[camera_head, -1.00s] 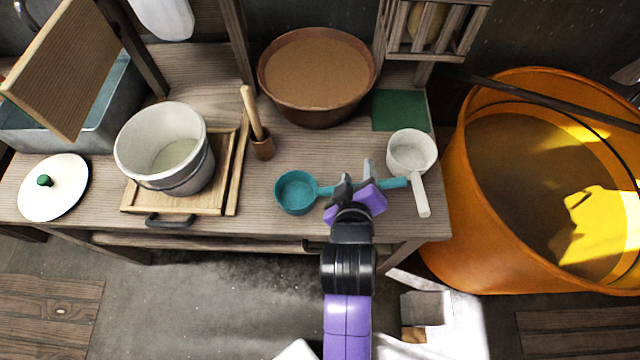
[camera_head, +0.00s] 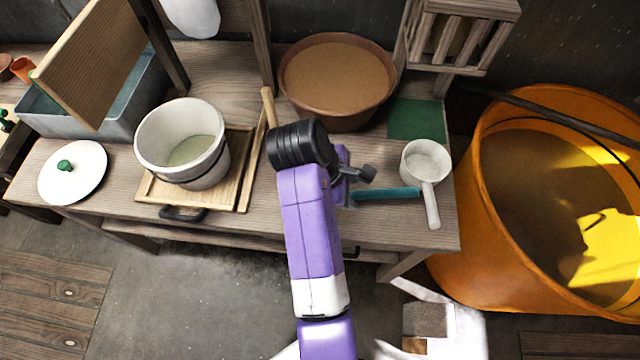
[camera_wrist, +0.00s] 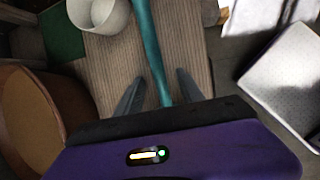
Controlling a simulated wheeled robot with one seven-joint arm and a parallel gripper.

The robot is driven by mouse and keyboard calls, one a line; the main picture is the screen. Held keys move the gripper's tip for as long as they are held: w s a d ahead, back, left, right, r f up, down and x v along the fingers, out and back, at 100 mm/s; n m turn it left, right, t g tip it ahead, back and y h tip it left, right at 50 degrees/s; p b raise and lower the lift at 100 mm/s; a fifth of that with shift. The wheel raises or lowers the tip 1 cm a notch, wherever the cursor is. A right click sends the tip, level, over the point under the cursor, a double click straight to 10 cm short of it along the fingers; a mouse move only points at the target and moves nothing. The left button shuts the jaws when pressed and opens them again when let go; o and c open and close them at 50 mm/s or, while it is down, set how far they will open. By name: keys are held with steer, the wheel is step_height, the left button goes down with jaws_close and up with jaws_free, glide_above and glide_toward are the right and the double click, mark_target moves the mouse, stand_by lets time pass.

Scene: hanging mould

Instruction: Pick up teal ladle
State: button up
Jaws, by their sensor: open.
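The teal ladle (camera_head: 388,193) lies on the wooden worktable (camera_head: 400,236). In the head view its handle shows to the right of my gripper, and its bowl is hidden behind my arm. My gripper (camera_head: 356,184) is open and low over the ladle; my arm partly hides it. In the wrist view the teal handle (camera_wrist: 150,45) runs down between the two spread fingers of my gripper (camera_wrist: 157,78). I see a gap on both sides of the handle. I cannot tell how far down the fingers reach around it.
A grey-white bucket (camera_head: 160,148) is left. A large orange tub (camera_head: 470,235) stands beyond the table's right edge.

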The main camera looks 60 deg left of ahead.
mark_target(362, 198)
steer(key=p+x, duration=0.1)
steer(key=x, duration=0.6)
steer(key=shift+w+d+f, duration=0.1)
steer(key=shift+w, duration=0.2)
steer(key=shift+c, duration=0.5)
jaws_close()
